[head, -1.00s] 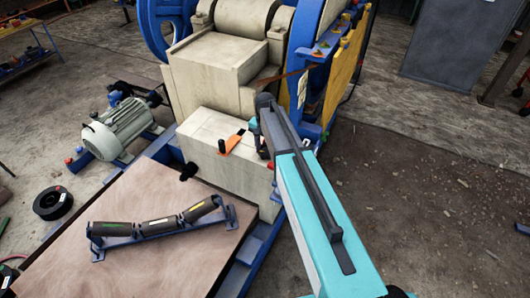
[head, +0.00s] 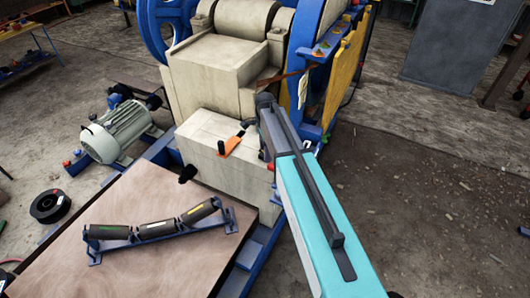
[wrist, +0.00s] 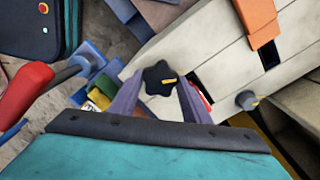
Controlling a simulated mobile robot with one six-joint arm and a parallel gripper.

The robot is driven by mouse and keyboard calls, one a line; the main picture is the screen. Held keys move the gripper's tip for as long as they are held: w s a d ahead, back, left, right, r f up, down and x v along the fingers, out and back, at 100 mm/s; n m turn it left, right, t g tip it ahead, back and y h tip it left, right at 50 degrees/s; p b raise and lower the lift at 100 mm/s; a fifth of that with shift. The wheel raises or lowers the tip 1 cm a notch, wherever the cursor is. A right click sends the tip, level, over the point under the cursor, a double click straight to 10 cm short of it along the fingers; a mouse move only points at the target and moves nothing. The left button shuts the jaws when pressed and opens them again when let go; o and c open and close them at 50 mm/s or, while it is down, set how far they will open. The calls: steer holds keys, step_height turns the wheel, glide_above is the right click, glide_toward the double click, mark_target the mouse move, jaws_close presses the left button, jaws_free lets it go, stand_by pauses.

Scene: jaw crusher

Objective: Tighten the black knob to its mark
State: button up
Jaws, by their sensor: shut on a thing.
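A separate mark for the stripe is not clear to me. In the head view, my arm ends at the right of the cream housing (head: 205,135) and hides the held knob.
An orange piece (head: 230,146) lies on the housing's top. A red handle (wrist: 30,92) is at the left of the wrist view. A roller frame (head: 160,229) lies on the wooden board.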

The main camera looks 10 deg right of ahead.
stand_by(0.3)
steer(key=o, duration=1)
steer(key=shift+o, duration=0.2)
steer(key=shift+r, duration=0.15)
step_height(320, 180, up, 14)
steer(key=b, duration=0.2)
steer(key=shift+f+b, duration=0.25)
steer(key=shift+b, duration=0.05)
steer(key=shift+r, duration=0.1)
